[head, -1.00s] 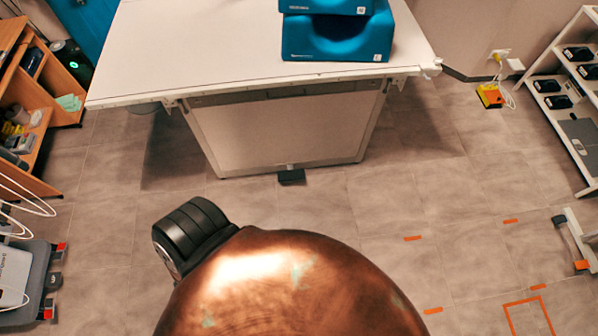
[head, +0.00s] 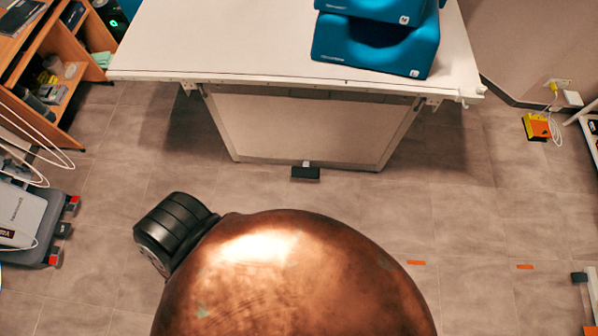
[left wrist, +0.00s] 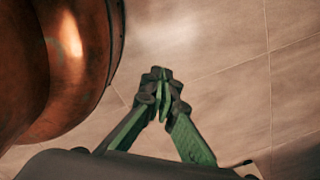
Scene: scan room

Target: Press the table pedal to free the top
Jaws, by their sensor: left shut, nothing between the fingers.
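The table (head: 230,50) stands ahead in the head view, with a white top and a pale panel base below it. The table pedal (head: 305,173) is a small black block on the floor at the middle of the base's lower edge. My left gripper (left wrist: 162,85) shows in the left wrist view, green and black, with its fingers together and nothing between them. Bare floor lies beyond it, and the pedal is not in that view. Neither gripper shows in the head view, and my right gripper is in no frame.
Blue padded blocks (head: 372,45) rest on the tabletop. A yellow-orange box (head: 537,127) with a cable lies by the right wall. The floor (head: 300,198) before the pedal is clear.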

